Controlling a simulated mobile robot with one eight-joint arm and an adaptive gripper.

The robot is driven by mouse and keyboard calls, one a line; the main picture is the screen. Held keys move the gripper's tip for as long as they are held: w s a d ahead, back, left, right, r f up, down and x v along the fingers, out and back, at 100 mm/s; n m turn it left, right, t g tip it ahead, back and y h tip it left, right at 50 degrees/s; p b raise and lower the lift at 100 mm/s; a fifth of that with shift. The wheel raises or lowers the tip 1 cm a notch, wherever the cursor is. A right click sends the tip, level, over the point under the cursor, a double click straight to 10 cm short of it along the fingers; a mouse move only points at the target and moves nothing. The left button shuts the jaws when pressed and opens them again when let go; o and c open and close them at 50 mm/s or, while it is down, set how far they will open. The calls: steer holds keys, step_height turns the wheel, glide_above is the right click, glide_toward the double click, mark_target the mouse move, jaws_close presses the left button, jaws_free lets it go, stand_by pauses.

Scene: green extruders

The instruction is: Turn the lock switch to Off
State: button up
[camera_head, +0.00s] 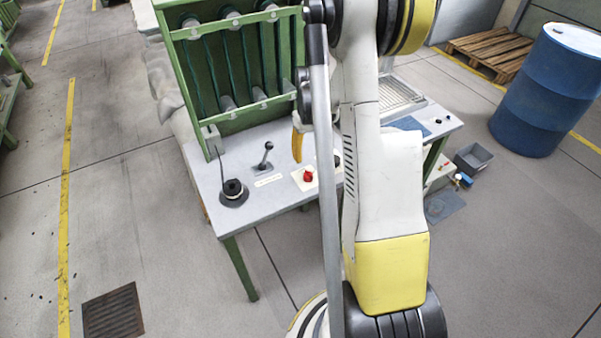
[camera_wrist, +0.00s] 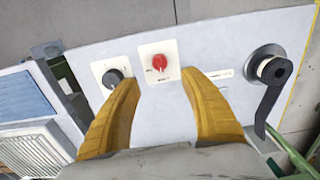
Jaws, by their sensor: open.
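A red rotary knob (camera_wrist: 159,62) sits on a white label plate on the panel, seen between my fingertips in the wrist view. It also shows in the head view (camera_head: 308,175). A black round knob (camera_wrist: 112,77) on its own white plate is beside it, close to my left fingertip. The label text is too small to read, so I cannot tell which knob is the lock switch or its setting. My gripper (camera_wrist: 160,82) is open and empty, its yellow fingers pointing at the panel. In the head view one yellow finger (camera_head: 297,145) shows; my arm hides the rest.
A black lever on a round base (camera_wrist: 272,70) stands at the panel's right in the wrist view. The panel (camera_head: 265,205) also carries a small joystick (camera_head: 266,160). A green frame (camera_head: 225,60) rises behind it.

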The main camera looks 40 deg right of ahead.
mark_target(308, 172)
step_height(308, 172, down, 11)
steer(key=b, duration=0.3)
steer(key=shift+r, duration=0.1)
jaws_close()
